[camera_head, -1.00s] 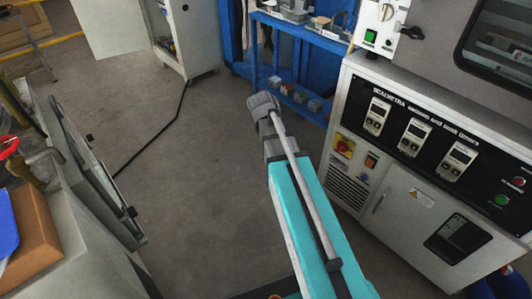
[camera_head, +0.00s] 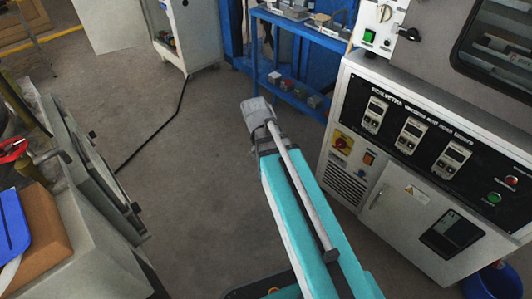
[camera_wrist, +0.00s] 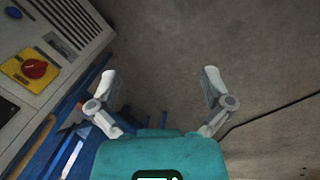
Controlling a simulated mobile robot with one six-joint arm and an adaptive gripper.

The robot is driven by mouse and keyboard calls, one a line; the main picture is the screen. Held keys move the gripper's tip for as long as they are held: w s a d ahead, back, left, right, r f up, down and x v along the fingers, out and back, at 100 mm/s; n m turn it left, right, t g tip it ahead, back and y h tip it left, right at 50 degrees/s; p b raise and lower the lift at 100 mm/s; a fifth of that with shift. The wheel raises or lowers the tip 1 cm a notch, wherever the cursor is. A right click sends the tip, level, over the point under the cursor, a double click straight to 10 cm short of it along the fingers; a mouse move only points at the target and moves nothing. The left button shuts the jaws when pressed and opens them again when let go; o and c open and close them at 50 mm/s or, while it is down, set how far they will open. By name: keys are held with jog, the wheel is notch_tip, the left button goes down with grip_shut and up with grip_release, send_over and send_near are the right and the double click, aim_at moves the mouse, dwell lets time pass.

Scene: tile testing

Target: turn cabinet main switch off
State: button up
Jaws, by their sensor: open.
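The cabinet (camera_head: 400,225) is pale grey with a black timer panel and stands at the right in the head view. The main switch also shows at the upper left in the wrist view (camera_wrist: 35,68). My gripper (camera_wrist: 160,82) is open and empty in the wrist view, with its fingers wide apart. The knob lies left of the left finger, apart from it. I cannot read the knob's marked position.
A vent grille (camera_head: 347,184) is below the switch. A blue shelf (camera_head: 281,78) stands behind my arm, left of the cabinet. A grey machine (camera_head: 75,245) stands at the left. A black cable (camera_head: 150,138) crosses the open floor between them.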

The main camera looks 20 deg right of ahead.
jog(key=shift+c, duration=0.8)
jog(key=shift+s+a, duration=0.25)
jog(key=shift+a, duration=0.05)
jog(key=shift+c, duration=1.2)
jog(key=shift+n+t+y, duration=0.4)
jog(key=shift+n+y, duration=0.4)
jog(key=s+a, duration=0.1)
jog(key=a, duration=0.1)
jog(key=s+a, duration=0.1)
jog(key=a, duration=0.1)
jog(key=shift+s+f, duration=0.1)
jog(key=shift+s, duration=0.2)
jog(key=c, duration=0.6)
jog(key=shift+s+a, duration=0.1)
jog(key=shift+a, duration=0.25)
jog(key=shift+c, duration=1.2)
grip_shut()
